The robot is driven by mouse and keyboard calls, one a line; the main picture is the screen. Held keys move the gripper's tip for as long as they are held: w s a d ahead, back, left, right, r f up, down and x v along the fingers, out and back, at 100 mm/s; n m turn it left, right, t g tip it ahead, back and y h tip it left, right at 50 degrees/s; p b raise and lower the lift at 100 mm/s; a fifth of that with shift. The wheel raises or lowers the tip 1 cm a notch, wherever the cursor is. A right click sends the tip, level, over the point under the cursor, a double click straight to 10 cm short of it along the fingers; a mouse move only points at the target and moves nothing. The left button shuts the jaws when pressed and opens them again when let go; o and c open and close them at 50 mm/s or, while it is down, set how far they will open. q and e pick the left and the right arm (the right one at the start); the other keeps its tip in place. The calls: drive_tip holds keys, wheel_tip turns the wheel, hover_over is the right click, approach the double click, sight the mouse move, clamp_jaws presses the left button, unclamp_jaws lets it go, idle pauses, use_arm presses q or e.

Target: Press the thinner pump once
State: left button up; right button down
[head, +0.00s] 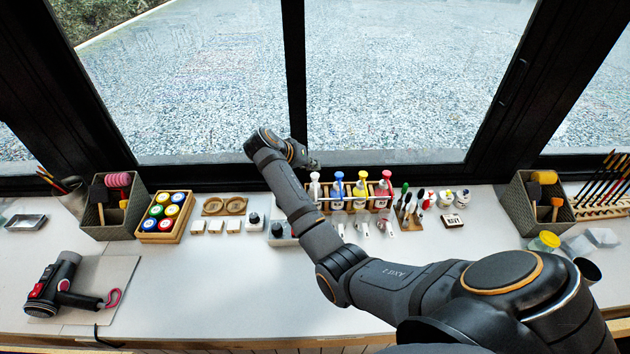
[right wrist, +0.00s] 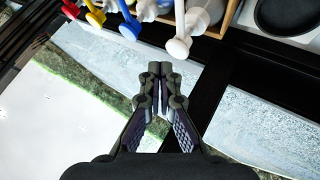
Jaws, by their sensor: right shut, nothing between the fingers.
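A row of pump bottles stands in a wooden rack at the back of the bench: a white pump (head: 315,187), a blue pump (head: 338,184), a yellow pump (head: 361,186) and a red pump (head: 383,186). I cannot read which holds thinner. My right gripper (head: 313,163) is shut and empty, above and behind the white pump by the window. In the right wrist view, the shut fingertips (right wrist: 160,69) are close to the white pump's head (right wrist: 179,47), with the blue pump (right wrist: 128,27) to its left. Contact is not visible. My left gripper is out of view.
Clear cups (head: 361,227) stand before the rack, with brushes (head: 408,205) to its right. A tray of coloured jars (head: 165,213) and a tool bin (head: 115,208) are at left. The front middle of the bench is clear.

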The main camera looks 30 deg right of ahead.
sight(313, 176)
drive_tip(key=shift+f, duration=0.15)
idle(0.3)
drive_tip(key=shift+f, duration=0.3)
drive_tip(key=shift+f+b, duration=0.4)
drive_tip(key=shift+f, duration=0.5)
idle(0.7)
drive_tip(key=shift+r+p, duration=1.25)
drive_tip(key=shift+r, duration=0.05)
wheel_tip(313, 176, up, 6)
drive_tip(key=p, duration=0.6)
